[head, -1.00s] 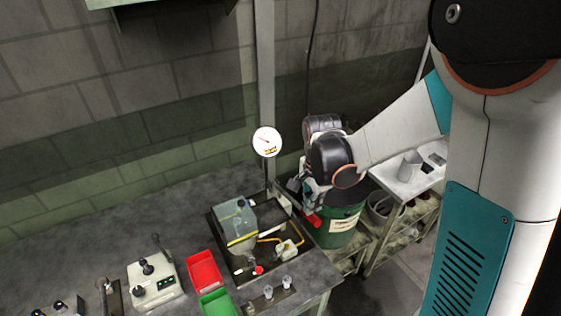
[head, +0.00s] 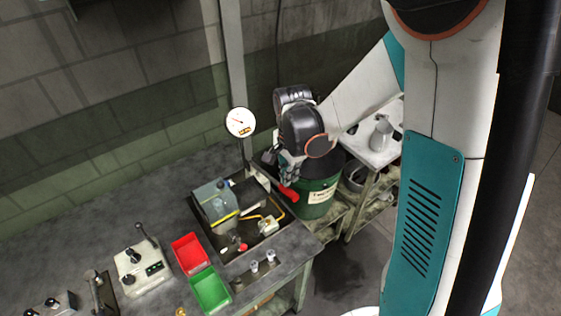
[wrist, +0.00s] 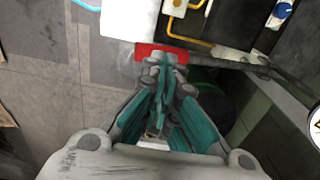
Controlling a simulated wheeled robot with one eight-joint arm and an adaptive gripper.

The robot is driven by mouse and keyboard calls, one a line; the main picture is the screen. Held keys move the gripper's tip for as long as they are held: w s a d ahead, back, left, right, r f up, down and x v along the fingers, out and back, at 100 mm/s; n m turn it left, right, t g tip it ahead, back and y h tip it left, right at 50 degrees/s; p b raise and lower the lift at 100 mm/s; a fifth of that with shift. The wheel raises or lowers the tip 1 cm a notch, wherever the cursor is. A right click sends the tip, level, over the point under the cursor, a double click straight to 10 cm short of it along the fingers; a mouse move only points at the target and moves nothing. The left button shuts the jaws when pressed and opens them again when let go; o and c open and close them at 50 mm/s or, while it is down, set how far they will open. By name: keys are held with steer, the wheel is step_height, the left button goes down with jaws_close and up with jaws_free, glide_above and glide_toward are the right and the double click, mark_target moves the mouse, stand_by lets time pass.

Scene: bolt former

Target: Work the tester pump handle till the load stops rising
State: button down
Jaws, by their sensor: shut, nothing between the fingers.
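The pump handle's red grip (head: 288,193) sticks out at the tray's right end, beside the green drum. The round white gauge (head: 240,122) stands on a post behind; its needle is too small to read exactly. My gripper (head: 287,177) is just above the red grip. In the wrist view the shut fingertips (wrist: 164,60) overlap the red grip (wrist: 180,53); contact cannot be told. Nothing is between the fingers.
A green drum (head: 318,198) stands close behind my gripper, and a shelf rack (head: 380,145) is to its right. Red (head: 189,253) and green (head: 211,290) bins and a switch box (head: 143,269) are on the bench. A wall post (head: 233,70) rises behind the gauge.

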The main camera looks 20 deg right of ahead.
step_height(320, 180, up, 5)
steer(key=p, duration=0.6)
steer(key=shift+f+b, duration=2.25)
steer(key=shift+f, duration=1.3)
step_height(320, 180, down, 11)
steer(key=b, duration=1)
steer(key=shift+f+b, duration=0.15)
steer(key=shift+b, duration=0.2)
